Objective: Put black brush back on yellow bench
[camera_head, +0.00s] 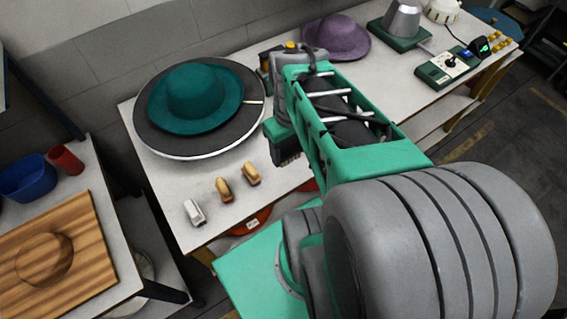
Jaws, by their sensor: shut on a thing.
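The gripper is shut on the black brush (287,158), a small dark block with a ridged lower edge. My own arm partly covers gripper and brush, and the fingertips are hard to make out. The brush looks close to the bench top; I cannot tell whether it touches.
On the bench are a teal hat (200,92) on a round dark plate (160,140), a white-grey brush (194,212), two tan brushes (224,190), a purple hat (336,38) and a green control box (449,68). Bare top lies around the small brushes. A side table (110,215) stands left.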

